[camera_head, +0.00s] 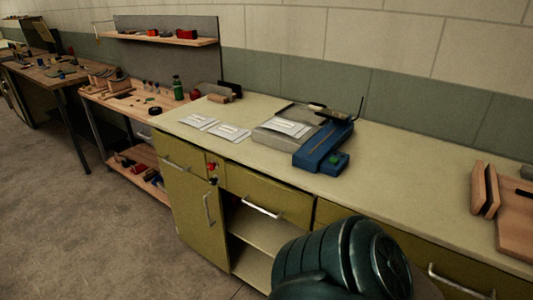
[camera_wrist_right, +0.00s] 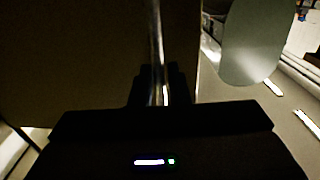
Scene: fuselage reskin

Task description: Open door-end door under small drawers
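The olive-yellow cabinet stands under a long pale worktop (camera_head: 390,160) in the head view. In the right wrist view my right gripper (camera_wrist_right: 160,88) is shut around a vertical metal handle (camera_wrist_right: 156,40) on a dark panel (camera_wrist_right: 75,60). My left gripper is in neither view.
A blue and grey device (camera_head: 318,145) and white sheets (camera_head: 228,132) lie on the worktop. Wooden pieces (camera_head: 484,188) are at its right end. A wooden workbench (camera_head: 125,100) stands to the left. The grey floor (camera_head: 80,235) before the cabinet's left end is clear.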

